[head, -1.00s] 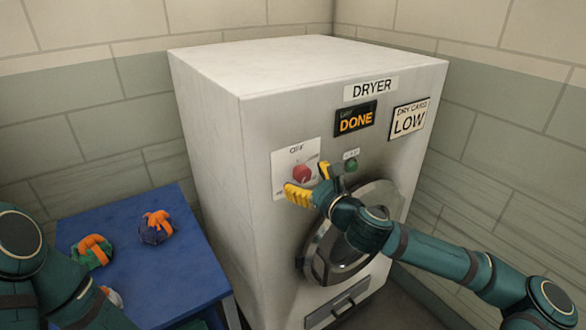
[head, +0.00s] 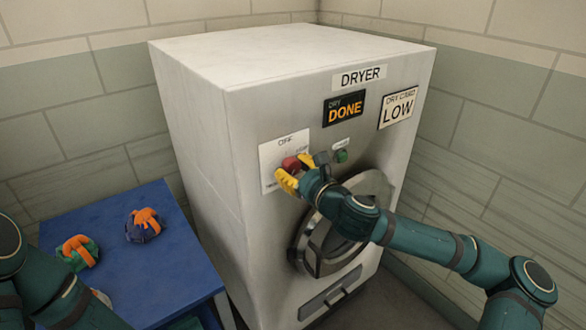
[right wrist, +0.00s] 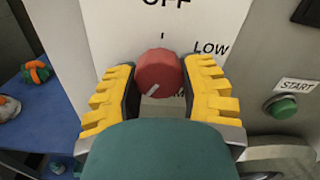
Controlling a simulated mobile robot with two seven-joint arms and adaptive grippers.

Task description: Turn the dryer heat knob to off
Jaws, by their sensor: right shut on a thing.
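The red heat knob (head: 291,163) is on a white label plate on the dryer (head: 200,135) front. In the right wrist view the knob (right wrist: 159,72) sits between the yellow fingers of my right gripper (right wrist: 161,76), which is shut on it. In the head view the right gripper (head: 296,171) covers part of the knob and plate. OFF (right wrist: 166,3) is printed above the knob and LOW (right wrist: 211,48) at its upper right. A short white mark shows low on the knob, slanting, away from OFF. Lettering below is mostly hidden. My left gripper is out of view.
A green START button (head: 342,156) lies right of the knob. The round dryer door (head: 376,187) is below my right arm. Signs read DONE (head: 344,108) and LOW (head: 398,109). Bundled bags (head: 145,225) lie on a blue table (head: 185,250) at left.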

